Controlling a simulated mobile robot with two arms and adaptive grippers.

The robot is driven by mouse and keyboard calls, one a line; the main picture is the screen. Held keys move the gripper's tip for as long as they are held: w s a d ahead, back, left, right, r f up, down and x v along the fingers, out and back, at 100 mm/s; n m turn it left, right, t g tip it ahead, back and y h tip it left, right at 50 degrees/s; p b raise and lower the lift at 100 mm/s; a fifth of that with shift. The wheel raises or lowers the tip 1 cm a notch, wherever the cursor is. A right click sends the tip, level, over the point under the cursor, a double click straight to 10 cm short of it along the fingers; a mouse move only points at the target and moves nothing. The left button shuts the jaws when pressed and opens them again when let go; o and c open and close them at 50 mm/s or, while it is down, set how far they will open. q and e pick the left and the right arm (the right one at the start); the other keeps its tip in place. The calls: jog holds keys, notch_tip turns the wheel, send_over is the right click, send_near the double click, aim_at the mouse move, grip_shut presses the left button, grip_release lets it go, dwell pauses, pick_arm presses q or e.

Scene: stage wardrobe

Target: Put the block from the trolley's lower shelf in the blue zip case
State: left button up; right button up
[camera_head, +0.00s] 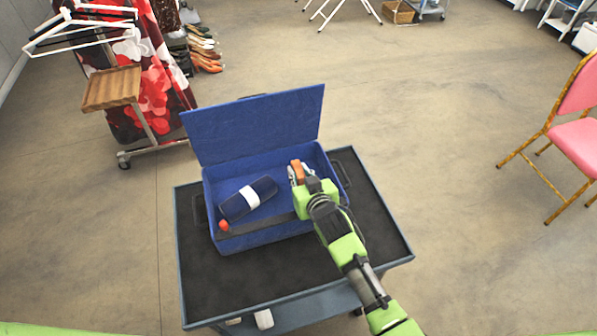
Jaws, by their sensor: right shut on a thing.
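The blue zip case (214,185) stands on the trolley's (385,247) dark top with its lid raised at the back. My right gripper (298,172) reaches in from the lower right over the case's right part. It is shut on a small orange-brown thing (299,168), which looks like the block; the fingers hide part of it. I cannot tell whether it touches the case floor. Inside the case lie a dark blue roll with a white band (264,187) and a small red-orange round thing (224,225) near the front left. My left gripper is not in view.
Whitish things (264,319) show on the trolley's lower shelf, mostly hidden. A clothes rack with a wooden shelf (112,88) stands at the back left, near several shoes (205,52). A pink chair (575,140) is at the right. The floor between is clear.

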jog(key=shift+f, duration=0.15)
jog(key=shift+f+b, duration=0.4)
jog(key=shift+f, duration=0.2)
jog(key=o, duration=1)
jog(key=shift+f, duration=0.1)
jog(key=shift+c, duration=0.2)
jog(key=shift+s+r+p, duration=0.15)
jog(key=shift+r+p, duration=0.35)
jog(key=shift+r, duration=0.25)
jog(key=v, duration=1.1)
jog(key=shift+s+d+r, duration=0.1)
jog(key=shift+s+d, duration=0.05)
jog(key=shift+s, duration=0.2)
